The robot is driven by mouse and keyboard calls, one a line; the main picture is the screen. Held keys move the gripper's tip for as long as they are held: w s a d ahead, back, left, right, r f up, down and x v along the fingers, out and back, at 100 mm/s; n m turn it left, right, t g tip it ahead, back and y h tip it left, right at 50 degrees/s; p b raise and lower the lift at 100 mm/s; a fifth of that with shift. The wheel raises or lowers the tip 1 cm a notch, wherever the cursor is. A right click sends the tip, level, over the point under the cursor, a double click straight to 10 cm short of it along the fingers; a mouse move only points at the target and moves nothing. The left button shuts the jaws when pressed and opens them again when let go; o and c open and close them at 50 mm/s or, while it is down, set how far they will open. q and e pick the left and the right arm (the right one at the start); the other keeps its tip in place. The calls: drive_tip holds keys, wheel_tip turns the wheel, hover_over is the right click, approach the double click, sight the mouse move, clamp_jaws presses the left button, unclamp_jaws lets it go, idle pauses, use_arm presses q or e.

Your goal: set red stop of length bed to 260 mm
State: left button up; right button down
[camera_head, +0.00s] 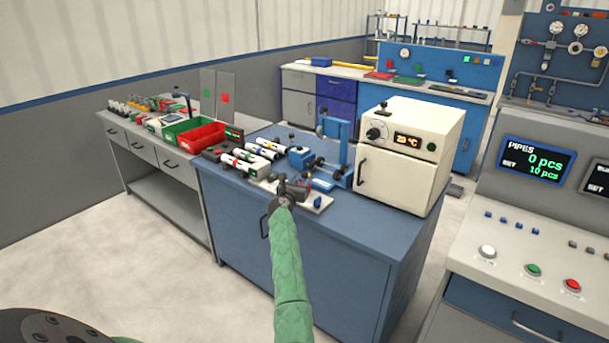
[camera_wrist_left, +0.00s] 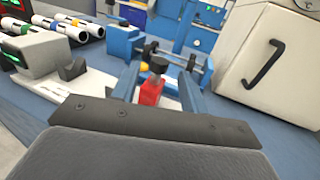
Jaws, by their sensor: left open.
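The length bed (camera_head: 311,199) is a pale plate near the front edge of the blue workbench, partly hidden by my left gripper; its pale base also shows in the left wrist view (camera_wrist_left: 100,85). The red stop (camera_wrist_left: 152,92) is a small red block with a dark knob on top, in the left wrist view. My left gripper (camera_head: 285,184) reaches over the bed in the head view. Its two blue-grey fingers (camera_wrist_left: 158,85) stand apart, with the red stop seen between them; contact cannot be told. The length scale cannot be read. My right gripper is not in view.
Several white pipes with coloured bands (camera_head: 243,163) lie left of the bed. A blue roller stand (camera_head: 337,150) and a cream oven (camera_head: 405,155) stand behind and to the right. Red (camera_head: 202,136) and green (camera_head: 180,130) bins are on the left.

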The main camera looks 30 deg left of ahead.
sight(303, 175)
use_arm(q)
drive_tip(key=x, duration=0.4)
drive_tip(key=shift+w+a, duration=0.2)
drive_tip(key=shift+w, duration=0.35)
drive_tip(key=shift+w+f, duration=0.1)
drive_tip(key=shift+w, duration=0.15)
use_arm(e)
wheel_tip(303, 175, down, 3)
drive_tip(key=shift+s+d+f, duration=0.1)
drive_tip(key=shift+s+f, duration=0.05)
use_arm(q)
clamp_jaws()
